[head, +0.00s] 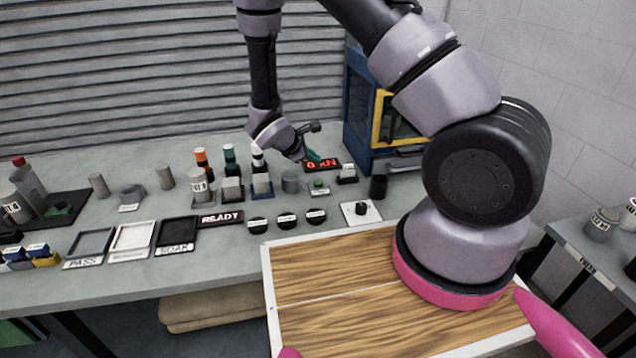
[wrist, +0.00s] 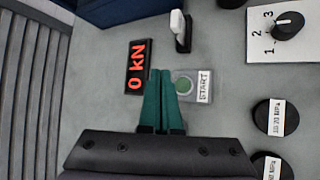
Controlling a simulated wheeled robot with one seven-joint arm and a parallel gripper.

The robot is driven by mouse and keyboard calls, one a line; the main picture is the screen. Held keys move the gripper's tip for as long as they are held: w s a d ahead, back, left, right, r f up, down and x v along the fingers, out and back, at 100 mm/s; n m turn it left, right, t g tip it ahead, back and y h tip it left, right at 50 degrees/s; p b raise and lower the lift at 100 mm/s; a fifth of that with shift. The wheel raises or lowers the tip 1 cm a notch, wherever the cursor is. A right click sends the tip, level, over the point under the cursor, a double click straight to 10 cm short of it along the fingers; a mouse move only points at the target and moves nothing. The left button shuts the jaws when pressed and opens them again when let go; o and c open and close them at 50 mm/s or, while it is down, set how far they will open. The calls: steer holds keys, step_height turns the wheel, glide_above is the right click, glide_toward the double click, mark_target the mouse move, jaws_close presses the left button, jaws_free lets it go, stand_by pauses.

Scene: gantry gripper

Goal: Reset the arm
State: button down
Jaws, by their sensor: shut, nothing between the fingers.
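My gripper shows in the wrist view (wrist: 161,75) with its two green fingers together and nothing between them. Its fingertips appear over the bench between the red "0 kN" display (wrist: 137,68) and the green START button (wrist: 184,86); the height above them is hard to tell. In the head view my gripper (head: 322,160) is small and partly hidden by my wrist, near the display (head: 323,164) and the START button (head: 319,188). My arm reaches from the wooden-topped base on the right over the bench.
A blue cabinet with a yellow-framed window (head: 398,118) stands right of my gripper. Bottles, trays and a READY sign (head: 221,218) fill the bench to the left. A dial (head: 361,209) and several black discs (head: 287,221) lie near the front edge. A shuttered wall is behind.

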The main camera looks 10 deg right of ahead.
stand_by(0.5)
steer(key=s+d+r+m+g+y, duration=0.1)
steer(key=s+d+r+m, duration=0.2)
steer(key=r, duration=0.5)
steer(key=s+d+r+m+g+y, duration=0.1)
steer(key=d+r+m, duration=0.25)
steer(key=r, duration=0.35)
steer(key=s+d+r+m+g, duration=0.1)
steer(key=s+d+r+m, duration=0.15)
steer(key=r+m, duration=0.4)
steer(key=s+a+r+m+t+y, duration=0.2)
steer(key=s+r+m+t+y, duration=0.2)
steer(key=s+r, duration=1.3)
step_height(320, 180, up, 3)
steer(key=m+y, duration=0.3)
steer(key=shift+f+t, duration=0.15)
steer(key=shift+t, duration=0.25)
